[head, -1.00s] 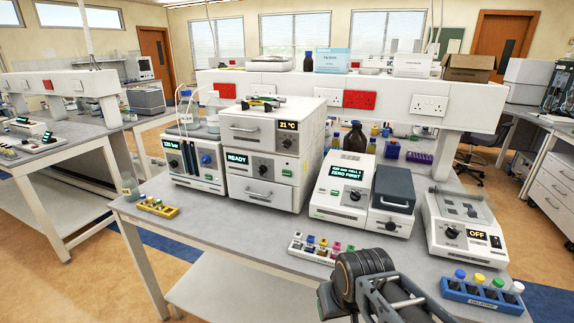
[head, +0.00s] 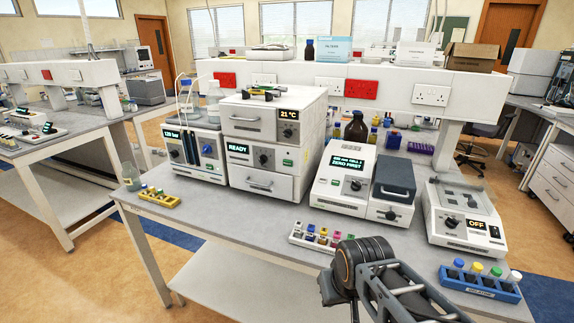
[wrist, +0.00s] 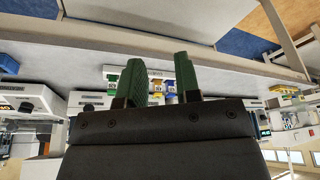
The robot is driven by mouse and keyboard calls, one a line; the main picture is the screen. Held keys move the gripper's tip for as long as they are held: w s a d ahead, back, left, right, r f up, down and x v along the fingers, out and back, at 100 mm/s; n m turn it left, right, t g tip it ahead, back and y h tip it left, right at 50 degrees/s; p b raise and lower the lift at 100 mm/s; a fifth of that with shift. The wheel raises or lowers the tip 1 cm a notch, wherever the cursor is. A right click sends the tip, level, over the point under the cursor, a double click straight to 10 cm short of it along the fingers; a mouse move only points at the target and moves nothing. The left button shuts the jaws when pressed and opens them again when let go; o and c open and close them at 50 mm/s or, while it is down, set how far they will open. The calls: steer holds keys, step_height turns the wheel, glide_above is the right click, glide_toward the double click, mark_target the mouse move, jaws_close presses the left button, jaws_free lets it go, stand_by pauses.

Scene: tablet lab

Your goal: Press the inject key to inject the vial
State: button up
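The white instrument stack (head: 272,150) stands on the bench.
A pump module (head: 194,151) stands left of the stack. A unit reading ZERO FIRST (head: 345,180) and one reading OFF (head: 465,212) stand to the right. A yellow rack (head: 160,198) and a blue vial rack (head: 482,284) lie near the front edge.

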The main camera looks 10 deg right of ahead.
jaws_close()
stand_by(1.3)
